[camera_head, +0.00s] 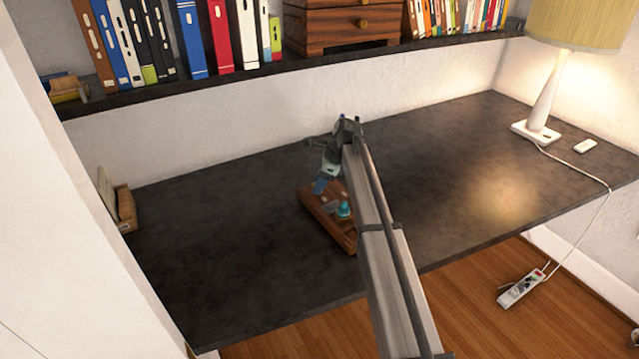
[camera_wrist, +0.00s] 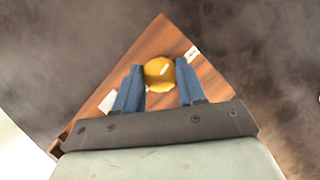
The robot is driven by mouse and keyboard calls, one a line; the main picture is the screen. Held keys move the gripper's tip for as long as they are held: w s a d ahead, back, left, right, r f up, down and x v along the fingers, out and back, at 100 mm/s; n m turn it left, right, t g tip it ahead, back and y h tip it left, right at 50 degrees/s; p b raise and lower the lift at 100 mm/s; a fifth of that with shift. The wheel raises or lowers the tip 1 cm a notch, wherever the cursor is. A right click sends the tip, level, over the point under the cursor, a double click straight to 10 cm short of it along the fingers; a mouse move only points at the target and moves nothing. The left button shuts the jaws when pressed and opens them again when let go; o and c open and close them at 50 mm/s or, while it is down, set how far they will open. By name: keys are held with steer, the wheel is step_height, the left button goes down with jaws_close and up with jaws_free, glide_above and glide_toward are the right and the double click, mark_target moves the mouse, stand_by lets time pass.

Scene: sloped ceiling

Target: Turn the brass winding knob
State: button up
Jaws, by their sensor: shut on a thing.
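The brass winding knob (camera_wrist: 159,73) is a round, shiny yellow piece on a wooden board or box, seen from above in the wrist view. My gripper (camera_wrist: 161,76) is shut on it, with one blue finger on each side of the knob. In the head view, the wooden box (camera_head: 318,212) lies on the dark desk, partly hidden by my arm. My gripper (camera_head: 324,184) is over the left side of this box there. The knob itself is hidden in the head view. A pale label (camera_wrist: 191,54) is on the wood near the right finger.
A small teal-topped object (camera_head: 344,211) is at the box, close to my arm. A lamp (camera_head: 541,105) and a small white item (camera_head: 585,146) stand at the desk's right. A wooden holder (camera_head: 125,208) is at the left. A bookshelf (camera_head: 290,65) overhangs the back. The desk (camera_head: 230,270) is otherwise clear.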

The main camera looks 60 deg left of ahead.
steer(key=n+h, duration=0.1)
steer(key=n, duration=0.3)
steer(key=shift+w+a+g+h, duration=0.1)
steer(key=shift+a+g+h, duration=0.1)
steer(key=shift+g+h, duration=0.2)
steer(key=n+h, duration=0.1)
steer(key=n, duration=0.3)
steer(key=shift+a, duration=0.1)
steer(key=n+h, duration=0.1)
steer(key=n, duration=0.1)
steer(key=n+h, duration=0.1)
steer(key=n, duration=0.1)
steer(key=shift+a+n+t, duration=0.1)
steer(key=shift+n+t, duration=0.2)
steer(key=shift+n+t+h, duration=0.6)
steer(key=shift+n, duration=1.4)
steer(key=o, duration=1.1)
steer(key=shift+c, duration=0.2)
